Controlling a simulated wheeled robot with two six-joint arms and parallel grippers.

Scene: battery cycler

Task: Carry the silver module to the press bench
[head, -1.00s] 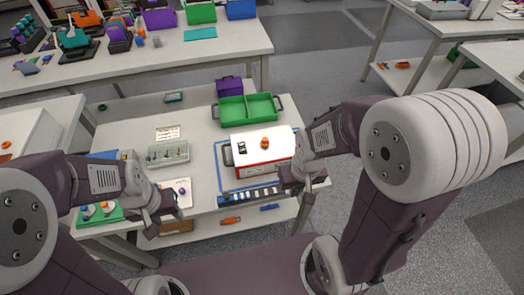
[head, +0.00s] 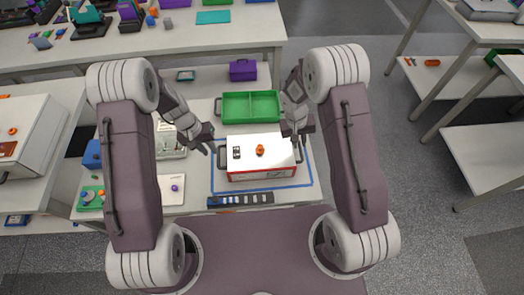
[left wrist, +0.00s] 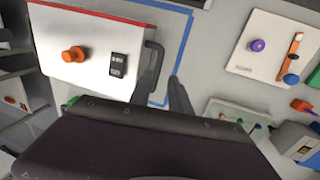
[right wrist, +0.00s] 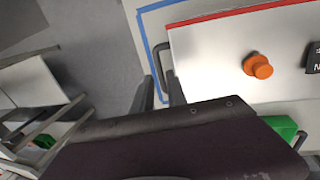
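The silver module (head: 262,163) is a pale box with a red lower edge, an orange knob and a dark handle on each side. It sits inside a blue taped outline on the bench. My left gripper (head: 211,146) is at its left handle, which shows by the fingers in the left wrist view (left wrist: 153,52). My right gripper (head: 297,138) is at the right handle, which shows near the fingertips in the right wrist view (right wrist: 163,56). Both grippers are open. I cannot tell whether the fingers touch the handles. The press bench is not clearly identifiable.
A green two-compartment tray (head: 251,93) stands right behind the module, with a purple box (head: 243,70) beyond. A dark strip (head: 240,200) lies in front. A white board (head: 172,190) lies to the left. More benches stand behind and at right, with open floor between.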

